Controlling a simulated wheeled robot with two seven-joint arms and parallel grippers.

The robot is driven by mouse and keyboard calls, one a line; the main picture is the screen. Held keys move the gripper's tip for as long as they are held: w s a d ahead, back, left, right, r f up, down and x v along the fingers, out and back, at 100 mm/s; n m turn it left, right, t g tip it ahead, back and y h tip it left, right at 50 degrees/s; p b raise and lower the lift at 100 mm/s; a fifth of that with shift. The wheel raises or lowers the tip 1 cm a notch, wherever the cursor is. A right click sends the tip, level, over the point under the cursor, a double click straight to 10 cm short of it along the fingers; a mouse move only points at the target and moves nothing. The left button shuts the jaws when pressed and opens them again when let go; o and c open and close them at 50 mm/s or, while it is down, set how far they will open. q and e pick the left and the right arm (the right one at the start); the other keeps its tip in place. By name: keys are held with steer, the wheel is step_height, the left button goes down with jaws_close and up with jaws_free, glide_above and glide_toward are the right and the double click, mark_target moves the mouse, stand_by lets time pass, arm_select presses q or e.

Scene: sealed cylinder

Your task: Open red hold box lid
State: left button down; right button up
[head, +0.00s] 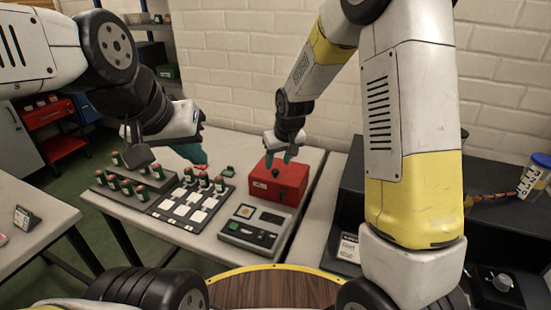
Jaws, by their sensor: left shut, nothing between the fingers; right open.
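The red hold box (279,180) stands on the white table toward its back right, with its lid down as far as I can see. My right gripper (281,158) is above the box's top, with teal fingertips apart and pointing down. Whether the fingertips touch the lid, I cannot tell. My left gripper (195,153) is to the left of the box, over the table's back left part. It is shut and empty, and my own wrist partly hides it.
A dark rack with several red-capped vials (130,185) and a tray of white squares (187,205) sit left on the table. A grey device (256,230) stands in front of the box. A small green item (228,171) lies left of the box. A brick wall is behind.

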mark_target(276, 171)
steer(key=shift+x, duration=2.15)
jaws_close()
